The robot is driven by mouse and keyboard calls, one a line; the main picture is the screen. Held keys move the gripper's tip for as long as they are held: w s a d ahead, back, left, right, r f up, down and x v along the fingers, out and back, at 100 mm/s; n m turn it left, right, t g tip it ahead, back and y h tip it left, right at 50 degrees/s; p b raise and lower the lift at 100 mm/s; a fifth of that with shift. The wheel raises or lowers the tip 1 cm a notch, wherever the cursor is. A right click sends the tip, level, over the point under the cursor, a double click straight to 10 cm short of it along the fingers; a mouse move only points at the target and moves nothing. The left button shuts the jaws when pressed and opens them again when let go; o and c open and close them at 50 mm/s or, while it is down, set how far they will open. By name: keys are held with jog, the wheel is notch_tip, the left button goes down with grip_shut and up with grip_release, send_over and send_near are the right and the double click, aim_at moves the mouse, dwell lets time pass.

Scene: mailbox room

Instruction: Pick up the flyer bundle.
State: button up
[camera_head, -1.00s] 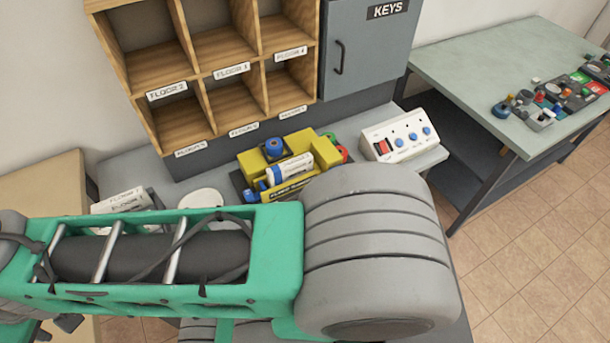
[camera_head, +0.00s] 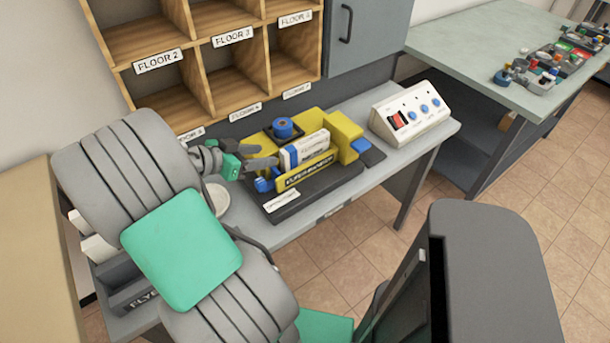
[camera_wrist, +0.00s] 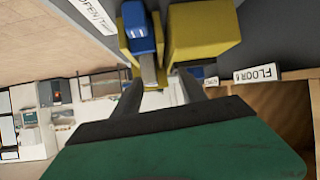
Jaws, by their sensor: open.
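What looks like the flyer bundle, a white block with a blue band (camera_head: 305,150), sits in a yellow machine (camera_head: 346,134) on the grey counter. My gripper (camera_head: 270,162) is just left of the bundle, with its fingers pointing at its left end. The gripper is open, and the bundle does not look gripped. In the wrist view, my gripper (camera_wrist: 158,92) has its two fingers apart below the yellow parts (camera_wrist: 203,32) and a blue part (camera_wrist: 140,28). A pale surface shows between the fingers; I cannot tell whether it is the bundle.
Wooden floor-labelled pigeonholes (camera_head: 232,88) stand behind the machine. A white control box (camera_head: 415,112) with blue knobs is to its right. A round white dish (camera_head: 216,198) lies near my arm. A green-topped table (camera_head: 470,60) with small items stands at the right.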

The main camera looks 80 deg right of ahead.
aim_at(296, 150)
jog(key=shift+m+g, duration=0.8)
jog(key=shift+g, duration=0.1)
jog(key=s, duration=0.1)
jog(key=s+d, duration=0.1)
jog(key=s, duration=0.2)
jog(key=shift+d+f, duration=0.2)
jog(key=shift+d, duration=0.15)
jog(key=p+x, duration=0.1)
jog(key=x, duration=0.5)
jog(key=shift+s+d, duration=0.15)
jog(key=shift+d, duration=0.15)
grip_shut()
